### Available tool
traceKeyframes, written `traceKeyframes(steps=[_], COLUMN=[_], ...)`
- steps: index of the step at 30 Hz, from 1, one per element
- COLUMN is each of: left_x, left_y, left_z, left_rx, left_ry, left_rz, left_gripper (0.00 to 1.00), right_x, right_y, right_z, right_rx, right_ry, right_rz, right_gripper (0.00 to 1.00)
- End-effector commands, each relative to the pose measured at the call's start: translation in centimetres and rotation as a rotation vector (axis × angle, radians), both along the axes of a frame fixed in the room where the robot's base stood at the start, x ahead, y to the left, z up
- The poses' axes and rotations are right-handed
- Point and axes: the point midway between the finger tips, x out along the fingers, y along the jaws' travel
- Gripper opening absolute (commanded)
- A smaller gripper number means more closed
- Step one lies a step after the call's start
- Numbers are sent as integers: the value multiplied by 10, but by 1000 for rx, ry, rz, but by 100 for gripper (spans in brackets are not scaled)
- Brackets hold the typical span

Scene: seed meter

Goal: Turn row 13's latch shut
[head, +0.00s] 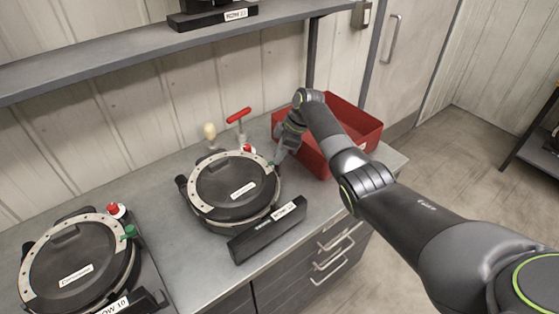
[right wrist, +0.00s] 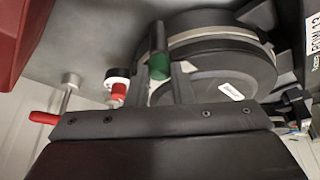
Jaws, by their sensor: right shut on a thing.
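The row 13 seed meter (head: 235,190) is a round black housing with a pale dotted rim, lying flat on the grey bench behind a black bar labelled ROW 13 (head: 267,228). Its latch is a dark lever with a green end (right wrist: 159,66), which the right wrist view shows at the meter's edge. My right gripper (head: 275,163) is at the meter's right side; in the right wrist view its fingers (right wrist: 165,85) are shut on the latch. In the head view my gripper mostly hides the latch. My left gripper is not in view.
A red-capped knob (right wrist: 118,88) is close beside the fingers. A red T-handle (head: 238,115) and a pale knob (head: 210,131) stand behind the meter. A red bin (head: 365,134) is right of my gripper. Another seed meter (head: 75,265) is at left; a shelf (head: 130,58) runs above.

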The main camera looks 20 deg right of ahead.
Motion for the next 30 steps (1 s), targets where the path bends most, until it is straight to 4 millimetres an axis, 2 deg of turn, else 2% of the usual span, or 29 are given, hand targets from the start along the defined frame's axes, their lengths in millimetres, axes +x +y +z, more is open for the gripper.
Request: traceKeyframes(steps=[1,9,29,30], left_x=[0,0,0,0], left_y=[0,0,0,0], left_z=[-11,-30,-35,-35], left_rx=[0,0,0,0], left_ry=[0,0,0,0], left_rz=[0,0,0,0], left_gripper=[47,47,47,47], right_x=[2,2,1,1], right_y=[-1,0,0,0], right_z=[-4,-2,0,0], right_rx=[-1,-1,-1,-1], right_ry=[-3,-2,-1,-1], right_rz=[31,170,231,231], right_gripper=[0,0,0,22])
